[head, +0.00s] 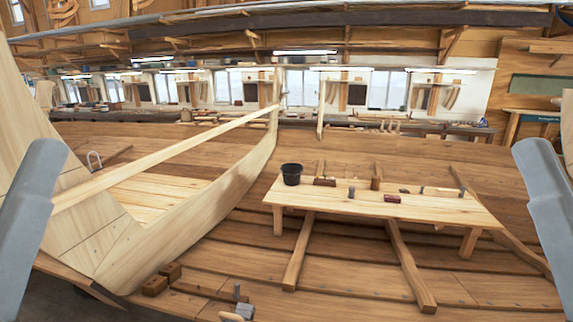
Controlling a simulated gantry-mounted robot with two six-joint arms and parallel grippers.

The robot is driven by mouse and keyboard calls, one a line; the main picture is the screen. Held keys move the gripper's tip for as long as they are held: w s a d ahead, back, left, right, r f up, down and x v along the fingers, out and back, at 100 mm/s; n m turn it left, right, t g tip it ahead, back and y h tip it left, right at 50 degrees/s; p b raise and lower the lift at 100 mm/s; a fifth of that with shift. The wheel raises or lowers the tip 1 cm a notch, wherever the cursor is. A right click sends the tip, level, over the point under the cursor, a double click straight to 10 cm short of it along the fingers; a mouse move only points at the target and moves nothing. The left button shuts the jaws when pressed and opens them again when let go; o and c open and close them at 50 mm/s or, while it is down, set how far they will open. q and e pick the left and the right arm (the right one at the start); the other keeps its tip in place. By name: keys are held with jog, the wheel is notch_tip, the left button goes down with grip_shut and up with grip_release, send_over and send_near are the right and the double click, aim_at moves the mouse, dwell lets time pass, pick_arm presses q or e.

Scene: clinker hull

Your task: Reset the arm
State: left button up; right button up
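My two grey arm links show at the left edge (30,215) and the right edge (550,210). Both slant downward out of the picture. I cannot see the fingertips of either gripper, so whether they hold anything is hidden. No other view is given.
A low wooden bench (330,205) stands right of centre, with a black bucket (291,174), small blocks and tools on it. The planked hull (190,245) rises at left. Wooden blocks (155,286) and a small grey object (243,312) lie at the bottom. Clear planking (340,290) lies below the bench.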

notch_tip(320, 180, up, 22)
jog(key=p, duration=1.9)
jog(key=shift+w+r, duration=0.15)
